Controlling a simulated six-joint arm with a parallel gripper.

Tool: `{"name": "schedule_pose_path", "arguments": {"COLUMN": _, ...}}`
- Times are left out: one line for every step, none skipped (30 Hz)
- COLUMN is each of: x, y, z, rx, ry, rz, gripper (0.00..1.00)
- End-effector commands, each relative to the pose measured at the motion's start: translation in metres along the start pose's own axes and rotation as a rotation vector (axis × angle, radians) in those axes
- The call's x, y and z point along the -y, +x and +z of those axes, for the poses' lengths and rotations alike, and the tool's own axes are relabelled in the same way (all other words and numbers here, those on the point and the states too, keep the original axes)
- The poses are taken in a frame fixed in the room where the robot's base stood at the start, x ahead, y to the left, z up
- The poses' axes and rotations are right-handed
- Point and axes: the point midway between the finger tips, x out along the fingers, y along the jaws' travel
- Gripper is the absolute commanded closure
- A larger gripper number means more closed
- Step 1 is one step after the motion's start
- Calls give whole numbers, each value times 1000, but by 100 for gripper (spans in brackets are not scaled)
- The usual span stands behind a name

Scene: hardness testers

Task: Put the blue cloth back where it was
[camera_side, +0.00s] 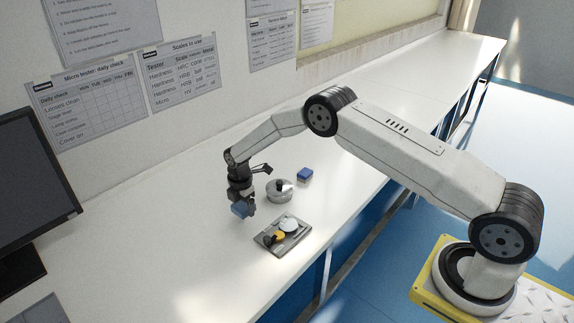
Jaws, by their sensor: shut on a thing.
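My gripper (245,203) points down over the white bench, to the left of the grey tray. The fingers hide part of the cloth. The cloth seems to be just above the bench top, but I cannot tell whether it touches.
A grey tray (264,242) near the bench's front edge holds a white round piece, a yellow piece and a dark piece. A round metal dish (279,193) and a small blue block (305,175) stand right of my gripper. A monitor (35,190) is at left.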

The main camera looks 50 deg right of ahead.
Motion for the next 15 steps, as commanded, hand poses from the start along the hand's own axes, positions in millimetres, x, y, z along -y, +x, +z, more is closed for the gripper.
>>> {"name": "schedule_pose_path", "arguments": {"x": -1, "y": 3, "z": 0, "rx": 0, "ry": 0, "rz": -1, "gripper": 74}}
{"name": "schedule_pose_path", "arguments": {"x": -1, "y": 7, "z": 0, "rx": 0, "ry": 0, "rz": -2, "gripper": 74}}
{"name": "schedule_pose_path", "arguments": {"x": -1, "y": 12, "z": 0, "rx": 0, "ry": 0, "rz": -2, "gripper": 74}}
{"name": "schedule_pose_path", "arguments": {"x": -1, "y": 15, "z": 0, "rx": -1, "ry": 0, "rz": -2, "gripper": 74}}
{"name": "schedule_pose_path", "arguments": {"x": -1, "y": 18, "z": 0, "rx": -1, "ry": 0, "rz": -1, "gripper": 74}}
{"name": "schedule_pose_path", "arguments": {"x": -1, "y": 22, "z": 0, "rx": -1, "ry": -1, "rz": 0, "gripper": 74}}
{"name": "schedule_pose_path", "arguments": {"x": -1, "y": 25, "z": 0, "rx": -1, "ry": -1, "rz": 0, "gripper": 74}}
{"name": "schedule_pose_path", "arguments": {"x": -1, "y": 27, "z": 0, "rx": -1, "ry": -1, "rz": 0, "gripper": 74}}
{"name": "schedule_pose_path", "arguments": {"x": -1, "y": 29, "z": 0, "rx": -1, "ry": -1, "rz": 1, "gripper": 74}}
{"name": "schedule_pose_path", "arguments": {"x": -1, "y": 30, "z": 0, "rx": -1, "ry": -1, "rz": 1, "gripper": 74}}
{"name": "schedule_pose_path", "arguments": {"x": -1, "y": 31, "z": 0, "rx": -1, "ry": -1, "rz": 1, "gripper": 74}}
{"name": "schedule_pose_path", "arguments": {"x": -1, "y": 32, "z": 0, "rx": -1, "ry": -1, "rz": 1, "gripper": 74}}
{"name": "schedule_pose_path", "arguments": {"x": -1, "y": 32, "z": 0, "rx": -1, "ry": -1, "rz": 1, "gripper": 74}}
{"name": "schedule_pose_path", "arguments": {"x": -1, "y": 32, "z": 0, "rx": -1, "ry": -1, "rz": 1, "gripper": 74}}
{"name": "schedule_pose_path", "arguments": {"x": -1, "y": 31, "z": 0, "rx": -1, "ry": -1, "rz": 1, "gripper": 74}}
